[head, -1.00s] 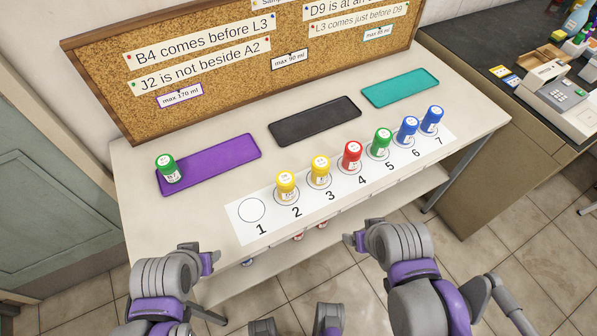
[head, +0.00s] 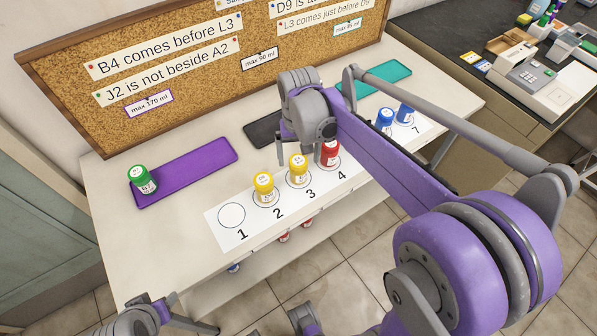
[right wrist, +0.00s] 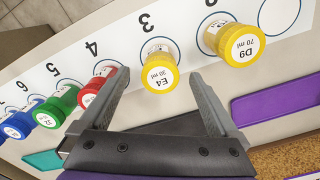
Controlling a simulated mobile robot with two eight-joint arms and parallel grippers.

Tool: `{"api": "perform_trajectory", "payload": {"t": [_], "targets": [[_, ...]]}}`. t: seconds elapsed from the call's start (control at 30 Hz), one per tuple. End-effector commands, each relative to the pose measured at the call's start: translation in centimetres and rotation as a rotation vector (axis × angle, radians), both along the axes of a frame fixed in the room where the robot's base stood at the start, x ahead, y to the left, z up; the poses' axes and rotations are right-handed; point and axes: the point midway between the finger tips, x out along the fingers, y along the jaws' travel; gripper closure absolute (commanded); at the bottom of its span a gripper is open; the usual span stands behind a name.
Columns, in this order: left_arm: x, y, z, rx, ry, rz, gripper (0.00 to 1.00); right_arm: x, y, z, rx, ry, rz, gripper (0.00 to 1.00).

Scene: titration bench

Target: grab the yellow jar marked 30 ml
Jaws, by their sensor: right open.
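The yellow jar marked E4, 30 ml (right wrist: 160,74) stands upright on the circle at number 3; in the head view it is the yellow jar (head: 299,171) left of the red one. A second yellow jar, marked D9, 70 ml (right wrist: 237,44), stands on circle 2 and also shows in the head view (head: 264,189). My right gripper (head: 302,150) is open and empty, above and behind the row. In the right wrist view its fingers (right wrist: 158,82) point towards the 30 ml jar, which appears between and just beyond the tips. My left gripper (head: 168,308) is low at the front left, its jaws unclear.
A red jar (head: 330,153) stands close by at circle 4. A green jar (right wrist: 57,104) and blue jars (head: 385,120) follow along the strip. Circle 1 (head: 232,215) is empty. Another green jar (head: 142,179) stands on the purple tray (head: 200,168). The black tray (head: 262,132) is partly hidden.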

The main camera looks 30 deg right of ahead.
Motion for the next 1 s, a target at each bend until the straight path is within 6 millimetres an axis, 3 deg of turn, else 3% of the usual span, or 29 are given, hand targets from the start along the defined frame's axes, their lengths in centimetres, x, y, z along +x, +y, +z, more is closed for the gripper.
{"api": "perform_trajectory", "payload": {"t": [0.27, 0.5, 0.83, 1.0], "targets": [[0.0, 0.0, -0.3, 0.0, 0.001, 0.0, 0.5, 0.1, 0.0, -2.6, 0.0, -0.001, 0.001, 0.03], [-0.1, 0.0, -0.6, 0.0, 0.002, 0.0, 0.5, 0.2, -0.1, -6.1, 0.0, -0.001, 0.001, 0.03], [-0.1, 0.0, -0.7, 0.0, 0.002, 0.0, 0.5, 0.2, -0.1, -6.8, -0.001, -0.002, 0.001, 0.03], [-0.1, 0.0, -0.7, 0.0, 0.002, 0.0, 0.5, 0.2, -0.1, -6.8, -0.001, -0.002, 0.001, 0.34]]}}
